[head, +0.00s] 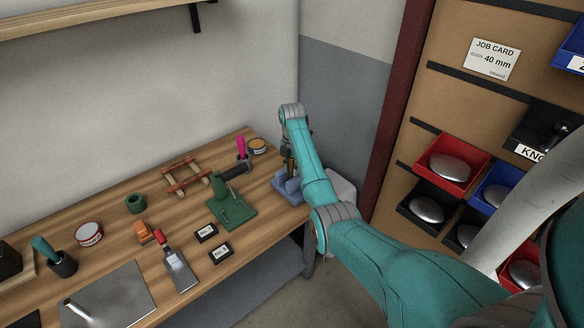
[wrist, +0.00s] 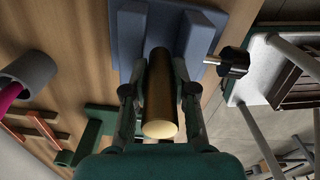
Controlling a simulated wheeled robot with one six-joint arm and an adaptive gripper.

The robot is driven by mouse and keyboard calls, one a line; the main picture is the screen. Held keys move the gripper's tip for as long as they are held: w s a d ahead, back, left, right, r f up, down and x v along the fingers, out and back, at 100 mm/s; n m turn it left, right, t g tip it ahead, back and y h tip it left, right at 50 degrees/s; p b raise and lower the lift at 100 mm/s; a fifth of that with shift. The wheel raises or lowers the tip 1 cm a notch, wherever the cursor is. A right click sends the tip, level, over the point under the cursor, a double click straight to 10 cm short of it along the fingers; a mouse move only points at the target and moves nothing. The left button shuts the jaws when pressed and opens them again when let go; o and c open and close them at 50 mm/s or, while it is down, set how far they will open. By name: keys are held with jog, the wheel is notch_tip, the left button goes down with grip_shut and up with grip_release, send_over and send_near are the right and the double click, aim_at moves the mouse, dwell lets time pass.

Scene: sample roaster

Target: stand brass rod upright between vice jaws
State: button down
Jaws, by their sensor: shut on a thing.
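The brass rod (wrist: 158,90) is in the wrist view, its near round end facing the camera. My gripper (wrist: 160,100) is shut on the rod, with one finger on each side. The blue vice (wrist: 128,40) lies beyond the rod, with its raised jaws to either side of the rod's far end. I cannot tell whether that end is inside the gap or touching the vice. In the head view the vice (head: 287,190) sits at the bench's right end, with my gripper (head: 288,158) just above it, partly hidden by my arm.
A green press (head: 232,208) stands left of the vice on the wooden bench. A parts rack (head: 440,165) stands right.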

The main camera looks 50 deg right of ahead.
jog(key=shift+r, duration=0.2)
jog(key=shift+r, duration=1.6)
jog(key=shift+a, duration=0.1)
